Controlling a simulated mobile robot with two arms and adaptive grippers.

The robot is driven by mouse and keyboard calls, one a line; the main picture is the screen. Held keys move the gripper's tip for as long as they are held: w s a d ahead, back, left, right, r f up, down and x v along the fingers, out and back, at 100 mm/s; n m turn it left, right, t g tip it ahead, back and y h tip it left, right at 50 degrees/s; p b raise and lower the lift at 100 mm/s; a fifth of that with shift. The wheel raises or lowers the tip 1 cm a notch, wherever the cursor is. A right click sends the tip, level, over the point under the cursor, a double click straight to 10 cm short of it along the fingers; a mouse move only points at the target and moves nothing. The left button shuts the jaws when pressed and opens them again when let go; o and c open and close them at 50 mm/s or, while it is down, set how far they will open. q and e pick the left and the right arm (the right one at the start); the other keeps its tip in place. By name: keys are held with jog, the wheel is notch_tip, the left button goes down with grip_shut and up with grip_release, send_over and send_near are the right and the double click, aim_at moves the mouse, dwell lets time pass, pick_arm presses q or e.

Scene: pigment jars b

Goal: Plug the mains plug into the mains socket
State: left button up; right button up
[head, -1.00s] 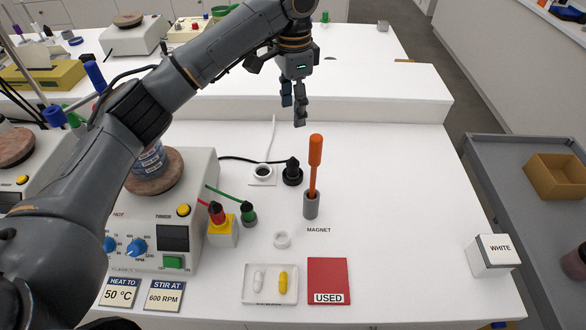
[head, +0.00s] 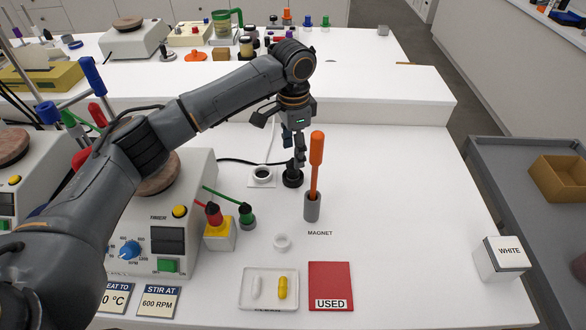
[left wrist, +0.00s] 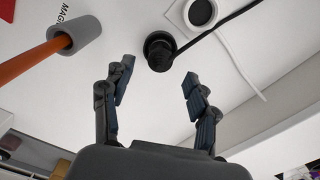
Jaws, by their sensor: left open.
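The black mains plug (head: 293,179) stands on the white bench, with a black cable running left behind the hotplate. In the left wrist view the plug (left wrist: 159,52) shows just beyond the fingertips, between their lines. The mains socket (head: 262,175), a white plate with a dark round recess, lies just left of the plug and looks empty. It also shows at the top of the left wrist view (left wrist: 201,13). My left gripper (head: 295,157) points down above the plug, its open fingers apart and holding nothing. In the head view it partly hides the plug's top. My right gripper is not in view.
An orange-handled rod stands in a grey holder (head: 312,208) close right of the plug. The hotplate (head: 180,235) and red and green connectors (head: 246,215) are at left. A white tray (head: 269,303) and red pad (head: 331,281) lie in front.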

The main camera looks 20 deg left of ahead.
aim_at(292, 161)
pick_arm(q)
notch_tip(292, 161, down, 4)
jog(key=shift+f+p, duration=0.2)
jog(key=shift+p, duration=0.5)
jog(key=shift+f, duration=0.45)
grip_shut()
notch_tip(292, 161, up, 10)
jog(key=shift+a+f+b, duration=0.1)
jog(key=shift+a+b, duration=0.05)
jog(key=shift+b, duration=0.3)
jog(key=s+a+f+m+p, duration=0.1)
jog(key=a+m+p, duration=0.5)
jog(key=p, duration=0.8)
jog(key=shift+s+a+f, duration=0.15)
jog(key=shift+a, duration=0.75)
